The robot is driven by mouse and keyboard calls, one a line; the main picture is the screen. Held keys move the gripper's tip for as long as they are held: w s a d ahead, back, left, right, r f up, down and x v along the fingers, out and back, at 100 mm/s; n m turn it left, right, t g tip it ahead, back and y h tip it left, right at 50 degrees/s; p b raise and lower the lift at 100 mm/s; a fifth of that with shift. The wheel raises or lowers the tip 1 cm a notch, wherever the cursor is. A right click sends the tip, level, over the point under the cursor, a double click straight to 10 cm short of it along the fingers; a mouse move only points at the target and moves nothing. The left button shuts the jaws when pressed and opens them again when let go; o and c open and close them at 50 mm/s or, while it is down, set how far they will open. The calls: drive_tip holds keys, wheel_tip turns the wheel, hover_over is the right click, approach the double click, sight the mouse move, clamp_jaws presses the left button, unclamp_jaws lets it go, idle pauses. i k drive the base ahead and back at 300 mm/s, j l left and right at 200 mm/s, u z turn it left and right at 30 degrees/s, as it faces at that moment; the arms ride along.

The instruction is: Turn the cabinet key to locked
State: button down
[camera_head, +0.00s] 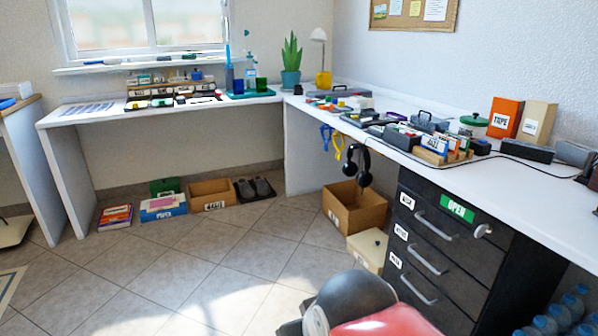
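The dark drawer cabinet (430,237) stands under the right-hand desk, with several drawers and silver handles. A small silver key or lock knob (483,231) sticks out at the top right of its front. A green label reading "OPEN" (457,208) is on the top drawer, left of the key. The key's exact turn is too small to tell. A dark rounded part and a red part of what looks like my arm show at the bottom centre, in front of the cabinet's lower left. My gripper's fingers are not in view.
The white desk (560,215) overhangs the cabinet. Black headphones (352,165) hang from its edge, above a cardboard box (352,207) and a cream box (368,247) on the floor. Water bottles (562,315) stand at the lower right. The tiled floor (200,270) at left is clear.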

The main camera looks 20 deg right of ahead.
sight(481, 229)
drive_tip(key=z, duration=1.75)
drive_tip(key=k, duration=0.4)
